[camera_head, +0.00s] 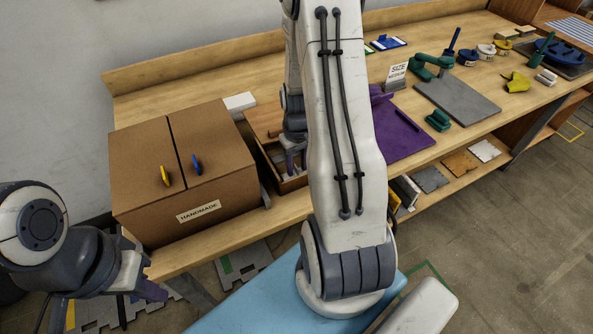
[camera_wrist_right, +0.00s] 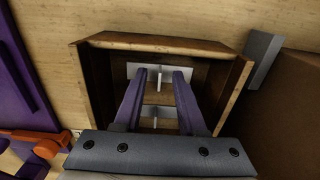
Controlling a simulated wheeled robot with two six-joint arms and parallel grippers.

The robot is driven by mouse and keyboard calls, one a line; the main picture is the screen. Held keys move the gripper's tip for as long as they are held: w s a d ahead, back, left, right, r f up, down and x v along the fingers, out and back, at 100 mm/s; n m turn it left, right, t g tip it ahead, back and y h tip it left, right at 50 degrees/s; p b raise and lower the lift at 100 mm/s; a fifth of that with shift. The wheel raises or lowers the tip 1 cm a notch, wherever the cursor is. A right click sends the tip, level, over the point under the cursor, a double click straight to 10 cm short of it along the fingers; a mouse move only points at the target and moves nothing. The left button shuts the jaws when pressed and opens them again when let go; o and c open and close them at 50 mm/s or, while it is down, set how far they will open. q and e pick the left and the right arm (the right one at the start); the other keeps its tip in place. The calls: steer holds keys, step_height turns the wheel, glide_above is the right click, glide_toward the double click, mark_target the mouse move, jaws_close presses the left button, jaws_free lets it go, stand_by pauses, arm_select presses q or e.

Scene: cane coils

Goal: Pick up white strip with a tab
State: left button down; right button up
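In the right wrist view, a white strip with a small upright tab (camera_wrist_right: 146,72) lies in an open wooden box (camera_wrist_right: 165,42). A second pale strip with a tab (camera_wrist_right: 150,112) lies nearer, partly hidden by my fingers. My right gripper (camera_wrist_right: 159,76) is open, its purple fingers reaching into the box on either side of the far strip's tab, with gaps visible. In the head view my right gripper (camera_head: 291,160) is at the wooden box (camera_head: 290,186), mostly hidden by my arm. My left gripper (camera_head: 140,290) hangs low at the left, away from the box; its opening is unclear.
A brown cabinet marked HANDMADE (camera_head: 190,165) stands left of the box. A white block (camera_head: 239,102) lies behind. A purple mat (camera_head: 405,135) and a grey board (camera_head: 455,103) with green tools lie to the right. The back of the bench (camera_head: 180,93) is clear.

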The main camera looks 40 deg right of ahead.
jaws_close()
steer(key=shift+r, duration=0.1)
